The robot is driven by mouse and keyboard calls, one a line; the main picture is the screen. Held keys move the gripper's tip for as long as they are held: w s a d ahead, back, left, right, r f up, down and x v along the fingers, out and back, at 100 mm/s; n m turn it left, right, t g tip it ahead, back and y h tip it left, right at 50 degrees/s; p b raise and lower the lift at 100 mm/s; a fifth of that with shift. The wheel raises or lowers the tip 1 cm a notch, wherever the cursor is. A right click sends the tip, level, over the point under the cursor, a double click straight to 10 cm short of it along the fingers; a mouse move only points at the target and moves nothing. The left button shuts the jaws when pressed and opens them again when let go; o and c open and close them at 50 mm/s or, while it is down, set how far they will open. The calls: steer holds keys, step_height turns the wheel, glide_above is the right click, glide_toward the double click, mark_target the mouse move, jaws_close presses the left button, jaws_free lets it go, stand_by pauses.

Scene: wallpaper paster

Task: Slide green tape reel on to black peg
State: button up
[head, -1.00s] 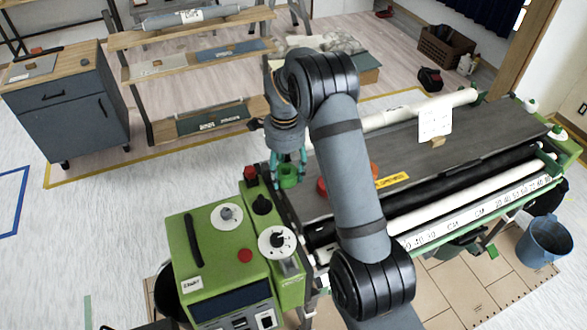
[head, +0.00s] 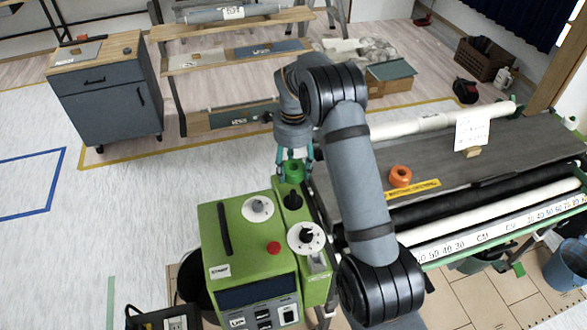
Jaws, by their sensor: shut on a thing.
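My gripper (head: 294,160) points down with its teal fingers shut on the green tape reel (head: 293,172). The reel is a small green ring at the far end of the narrow right part of the green machine. A black upright peg (head: 293,200) stands on that part, just nearer the camera than the reel. The reel is not around this peg. I cannot tell the height of the reel above the machine, and what lies right behind it is hidden.
The green machine (head: 245,245) carries white dials and a red button (head: 274,248). An orange reel (head: 400,176) lies on the dark pasting table (head: 470,160) at the right. My arm crosses in front of the table's left end. Shelves (head: 225,65) stand behind.

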mark_target(293, 191)
steer(key=shift+f+b, duration=2.55)
steer(key=shift+f, duration=0.35)
steer(key=shift+f+b, duration=3.15)
steer(key=shift+b, duration=0.45)
steer(key=o, duration=1.2)
steer(key=shift+o, duration=0.2)
step_height(293, 191, up, 12)
